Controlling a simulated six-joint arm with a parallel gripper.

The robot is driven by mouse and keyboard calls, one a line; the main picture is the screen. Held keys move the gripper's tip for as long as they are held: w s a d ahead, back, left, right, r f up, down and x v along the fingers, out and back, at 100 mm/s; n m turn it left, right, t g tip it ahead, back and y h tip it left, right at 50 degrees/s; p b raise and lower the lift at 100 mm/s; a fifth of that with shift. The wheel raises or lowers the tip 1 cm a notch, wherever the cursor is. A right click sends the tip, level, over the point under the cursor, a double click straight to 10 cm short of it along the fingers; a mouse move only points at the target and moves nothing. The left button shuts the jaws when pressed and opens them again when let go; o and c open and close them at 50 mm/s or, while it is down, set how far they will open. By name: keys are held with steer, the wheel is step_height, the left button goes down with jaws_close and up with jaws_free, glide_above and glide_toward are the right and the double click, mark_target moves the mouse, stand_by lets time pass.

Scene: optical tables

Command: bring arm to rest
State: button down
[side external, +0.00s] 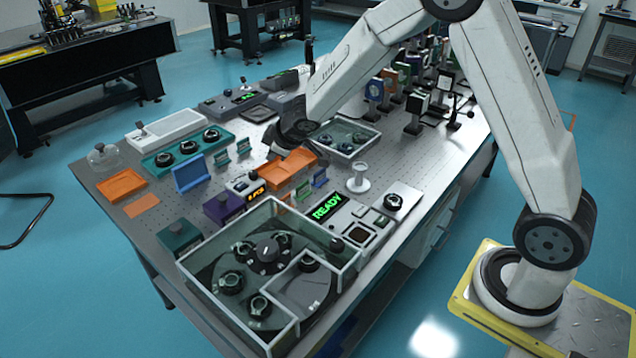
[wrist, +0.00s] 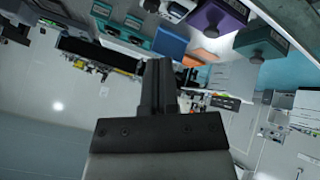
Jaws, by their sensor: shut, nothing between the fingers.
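My arm reaches from its base on a yellow-edged plate at the right over the optical table (side external: 345,222) in the side external view. Its dark wrist end hangs above the middle of the table, near an orange tray (side external: 292,166). The fingers are hard to make out there. In the wrist view my gripper (wrist: 158,64) shows its two dark fingers together, with nothing between them.
A clear-walled enclosure (side external: 225,293) with dark round parts stands at the table's near end, beside a green READY display (side external: 326,207). A glass-walled tray (side external: 352,142) and upright optics (side external: 415,108) stand farther back. Blue floor (side external: 80,290) is open at left.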

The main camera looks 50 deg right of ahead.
steer(key=s+a+m+g, duration=0.1)
steer(key=s+m+g, duration=0.4)
steer(key=s, duration=2.1)
steer(key=shift+s+a+r+m, duration=0.15)
steer(key=shift+s+r+m, duration=0.1)
steer(key=shift+m, duration=0.55)
steer(key=shift+w, duration=0.1)
